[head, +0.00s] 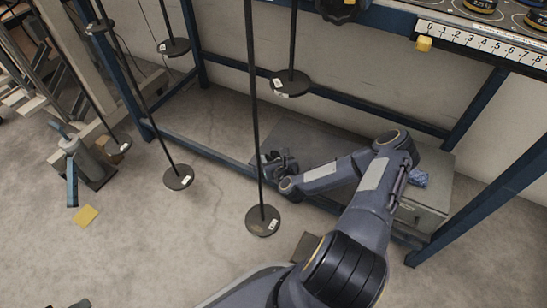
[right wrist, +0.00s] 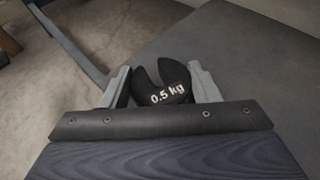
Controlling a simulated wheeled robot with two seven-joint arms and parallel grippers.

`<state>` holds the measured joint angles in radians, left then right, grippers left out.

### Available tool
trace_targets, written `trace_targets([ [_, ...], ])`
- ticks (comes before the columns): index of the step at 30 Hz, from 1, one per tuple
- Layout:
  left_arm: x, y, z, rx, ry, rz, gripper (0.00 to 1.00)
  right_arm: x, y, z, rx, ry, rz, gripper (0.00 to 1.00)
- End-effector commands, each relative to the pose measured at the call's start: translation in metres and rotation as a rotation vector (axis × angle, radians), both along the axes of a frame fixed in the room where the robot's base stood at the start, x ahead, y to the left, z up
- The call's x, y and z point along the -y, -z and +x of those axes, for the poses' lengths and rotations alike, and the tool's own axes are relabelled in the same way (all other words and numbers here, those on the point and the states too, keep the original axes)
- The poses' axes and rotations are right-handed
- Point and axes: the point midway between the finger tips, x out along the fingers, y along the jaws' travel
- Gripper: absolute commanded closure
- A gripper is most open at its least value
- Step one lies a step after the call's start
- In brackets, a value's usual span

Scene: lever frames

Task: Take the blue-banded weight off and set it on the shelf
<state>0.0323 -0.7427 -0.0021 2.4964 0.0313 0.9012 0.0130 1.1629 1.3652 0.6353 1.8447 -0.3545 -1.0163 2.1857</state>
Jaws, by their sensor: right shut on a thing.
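My right gripper (head: 274,162) is low in the middle of the head view, just right of a long hanging rod. In the right wrist view it (right wrist: 162,78) is shut on a black slotted weight (right wrist: 172,80) marked "0.5 kg". The weight's slot opens away from the palm, and no rod shows in the slot. No blue band shows on its visible face. Hanging rods end in round black plates, one low in the middle (head: 263,221), one at the left (head: 178,178) and one further back (head: 290,83). My left gripper is not clearly seen.
Blue frame legs (head: 490,190) stand at the right. A grey box (head: 425,208) is behind my right arm. A yellow pad (head: 85,216) lies on the floor.

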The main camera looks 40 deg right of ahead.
Motion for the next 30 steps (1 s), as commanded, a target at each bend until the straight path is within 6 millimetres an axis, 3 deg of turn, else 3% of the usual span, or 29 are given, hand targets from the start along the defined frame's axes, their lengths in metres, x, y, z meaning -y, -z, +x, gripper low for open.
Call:
trace_targets([
  [30, 0.000, 0.010, 0.000, 0.000, 0.000, 0.000, 0.64, 0.000, 0.007, 0.001, 0.003, 0.000, -0.001, 0.75],
])
